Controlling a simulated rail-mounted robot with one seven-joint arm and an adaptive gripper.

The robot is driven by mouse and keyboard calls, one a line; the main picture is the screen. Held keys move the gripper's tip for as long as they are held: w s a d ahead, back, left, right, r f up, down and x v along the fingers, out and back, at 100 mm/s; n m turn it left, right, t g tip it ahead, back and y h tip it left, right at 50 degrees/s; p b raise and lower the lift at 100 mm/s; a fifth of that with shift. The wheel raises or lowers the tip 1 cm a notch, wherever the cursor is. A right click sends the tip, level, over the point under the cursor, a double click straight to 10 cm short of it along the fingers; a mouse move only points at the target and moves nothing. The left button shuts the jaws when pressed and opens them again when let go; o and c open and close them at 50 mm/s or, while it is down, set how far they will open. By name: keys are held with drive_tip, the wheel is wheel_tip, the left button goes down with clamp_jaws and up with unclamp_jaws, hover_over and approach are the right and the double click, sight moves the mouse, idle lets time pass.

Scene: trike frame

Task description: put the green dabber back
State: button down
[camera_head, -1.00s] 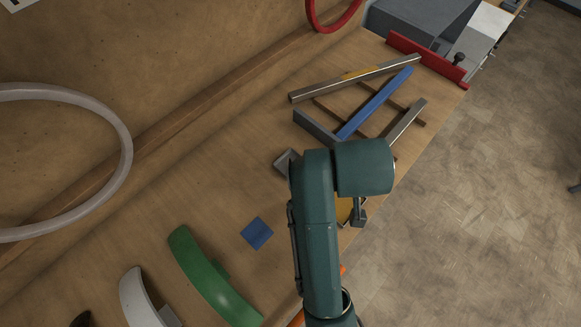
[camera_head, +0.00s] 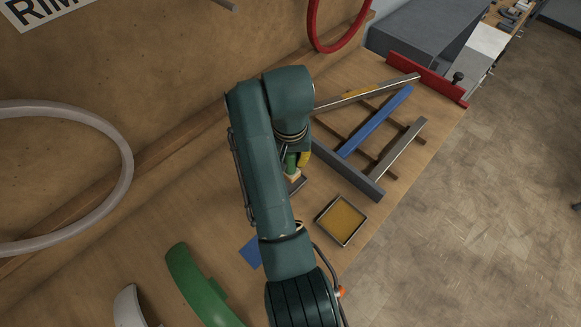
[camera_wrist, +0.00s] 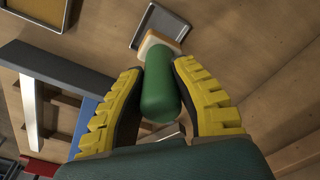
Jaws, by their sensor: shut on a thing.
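The green dabber (camera_wrist: 162,92) has a rounded green handle and a pale block-shaped pad (camera_wrist: 158,42) at its far end. My gripper (camera_wrist: 157,72) is shut on the handle, with a yellow ribbed finger on each side. In the head view the dabber (camera_head: 291,161) hangs pad down below my wrist, beside a yellow finger. A small grey tray (camera_head: 299,186) lies on the bench close to the pad and is mostly hidden by my arm. The tray (camera_wrist: 138,42) also shows just beyond the pad in the wrist view. I cannot tell whether the pad touches it.
A square tray with a yellow-orange inside (camera_head: 341,220) lies to the right. The blue-and-grey frame (camera_head: 375,122) lies behind it. A blue square (camera_head: 249,251) and a green curved fender (camera_head: 197,289) lie nearer. The back board rises at left.

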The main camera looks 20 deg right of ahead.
drive_tip(key=shift+f, duration=1.95)
drive_tip(key=c, duration=1)
unclamp_jaws()
drive_tip(key=shift+f, duration=0.15)
drive_tip(key=shift+s+a+r, duration=0.1)
drive_tip(key=shift+s+r, duration=0.1)
drive_tip(key=shift+r, duration=1.75)
drive_tip(key=shift+s+a+r, duration=0.1)
drive_tip(key=shift+s+r, duration=0.05)
drive_tip(key=shift+r, duration=1.75)
